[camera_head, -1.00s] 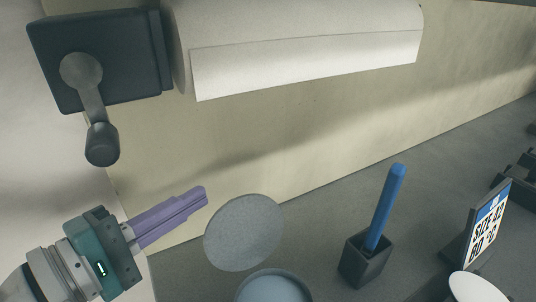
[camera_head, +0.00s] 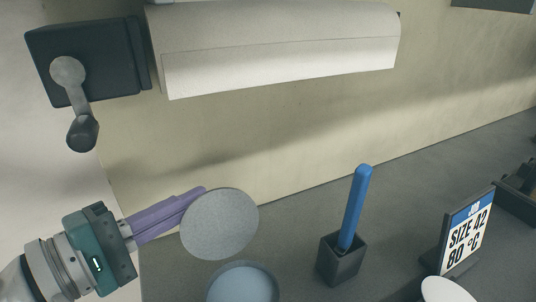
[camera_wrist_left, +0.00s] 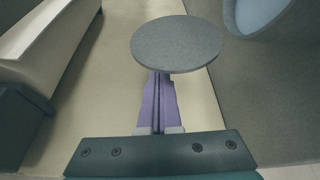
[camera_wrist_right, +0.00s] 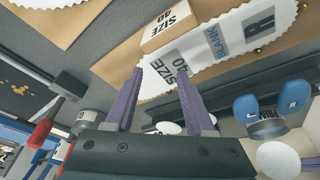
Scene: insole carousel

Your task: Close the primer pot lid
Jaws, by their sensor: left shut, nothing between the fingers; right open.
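The primer pot (camera_head: 242,284) is a round grey-blue pot at the bottom of the head view, cut off by the frame edge. Its lid (camera_head: 219,224) is a round grey disc standing up, tilted open, at the pot's far side. My left gripper (camera_head: 203,190) is shut and empty, its purple fingertips at the lid's upper left edge and partly behind it. In the left wrist view the lid (camera_wrist_left: 178,43) covers the fingertips, and the pot (camera_wrist_left: 262,12) is at upper right. Contact with the lid cannot be told. My right gripper (camera_wrist_right: 160,76) is open, away from the pot.
A blue-handled tool (camera_head: 355,210) stands in a dark square holder (camera_head: 341,262) right of the pot. A size sign (camera_head: 467,232) stands farther right. A white "SIZE 40" blank (camera_wrist_right: 205,68) lies beyond my right fingers.

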